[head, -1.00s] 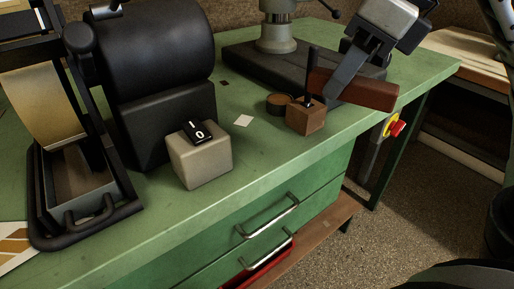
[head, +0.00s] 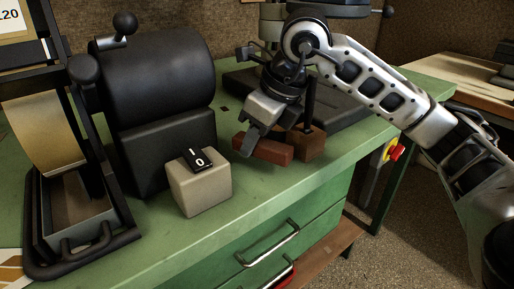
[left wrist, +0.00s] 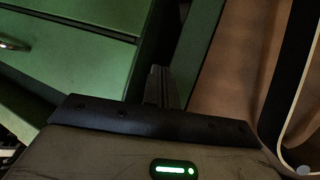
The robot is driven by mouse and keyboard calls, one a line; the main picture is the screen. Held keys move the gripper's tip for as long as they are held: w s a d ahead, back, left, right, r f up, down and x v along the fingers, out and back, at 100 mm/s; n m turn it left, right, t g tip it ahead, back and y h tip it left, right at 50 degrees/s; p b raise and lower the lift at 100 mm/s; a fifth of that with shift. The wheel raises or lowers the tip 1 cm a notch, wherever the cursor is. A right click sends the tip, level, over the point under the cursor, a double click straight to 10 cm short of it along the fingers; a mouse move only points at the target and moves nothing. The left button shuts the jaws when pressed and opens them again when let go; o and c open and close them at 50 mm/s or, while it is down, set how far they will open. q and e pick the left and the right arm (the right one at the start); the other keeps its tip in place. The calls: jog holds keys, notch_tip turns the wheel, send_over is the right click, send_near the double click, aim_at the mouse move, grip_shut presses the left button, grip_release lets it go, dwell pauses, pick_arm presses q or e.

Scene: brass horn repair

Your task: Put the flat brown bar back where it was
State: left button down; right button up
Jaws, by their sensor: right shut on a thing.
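The flat brown bar (head: 266,150) is reddish brown and lies level in my right gripper (head: 250,140), which is shut on it. The bar is low over the green bench, left of a small brown block (head: 311,143) with an upright dark rod. I cannot tell whether the bar touches the bench or the block. The gripper hides part of the bar's top and left end. My left gripper (left wrist: 161,87) shows only as a dark narrow piece in the left wrist view, and its opening cannot be judged.
A grey switch box (head: 200,187) stands left of the bar, with a large black machine (head: 158,85) behind it. A dark machine base (head: 345,112) lies behind the block. The green bench (head: 255,200) is clear in front. A red button (head: 397,153) sits at the right edge.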

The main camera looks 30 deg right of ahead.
notch_tip(320, 180, down, 2)
jog(key=shift+s+d+f, duration=0.1)
pick_arm(q)
jog(key=shift+d+f, duration=0.2)
jog(key=shift+f, duration=0.25)
jog(key=shift+f, duration=0.1)
pick_arm(e)
jog(key=o, duration=1)
